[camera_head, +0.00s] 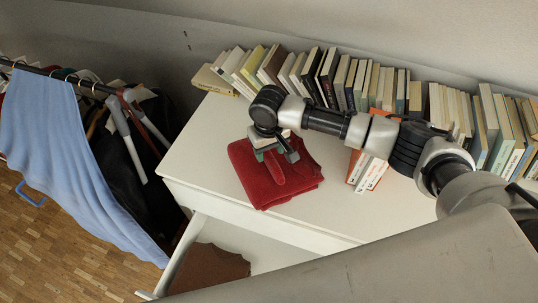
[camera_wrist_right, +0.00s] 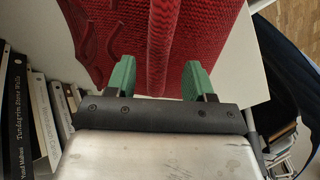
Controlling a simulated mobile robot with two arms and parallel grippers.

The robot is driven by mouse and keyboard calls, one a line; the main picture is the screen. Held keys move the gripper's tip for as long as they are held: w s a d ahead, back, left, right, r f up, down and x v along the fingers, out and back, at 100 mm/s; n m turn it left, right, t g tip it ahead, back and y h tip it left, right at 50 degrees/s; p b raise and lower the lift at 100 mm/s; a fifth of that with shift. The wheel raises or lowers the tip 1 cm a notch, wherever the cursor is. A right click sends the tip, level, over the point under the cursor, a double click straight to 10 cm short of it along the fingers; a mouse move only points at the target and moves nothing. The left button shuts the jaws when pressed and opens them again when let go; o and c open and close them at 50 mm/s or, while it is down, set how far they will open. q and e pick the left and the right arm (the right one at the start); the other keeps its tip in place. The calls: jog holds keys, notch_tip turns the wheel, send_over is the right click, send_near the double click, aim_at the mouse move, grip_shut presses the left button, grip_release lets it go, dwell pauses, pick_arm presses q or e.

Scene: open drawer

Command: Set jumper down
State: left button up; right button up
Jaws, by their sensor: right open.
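A folded red jumper (camera_head: 268,180) lies on the white dresser top (camera_head: 204,148) near its front edge. My right gripper (camera_head: 277,162) is over the jumper's upper part in the head view. In the right wrist view its two green fingers (camera_wrist_right: 156,80) are apart, with the red knitted jumper (camera_wrist_right: 165,40) filling the space beyond and between them. The fingers look very close to the fabric; I cannot tell if they touch it. My left gripper is not in view.
An open drawer (camera_head: 262,246) below the top holds a brown folded cloth (camera_head: 210,267). A row of books (camera_head: 340,82) lines the back. Several books (camera_head: 368,172) lie right of the jumper. A clothes rack with a blue garment (camera_head: 58,150) stands at left.

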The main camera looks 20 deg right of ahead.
notch_tip(320, 180, up, 9)
jog(key=shift+b, duration=0.35)
jog(key=shift+f, duration=0.1)
jog(key=shift+c, duration=0.3)
dwell(0.8)
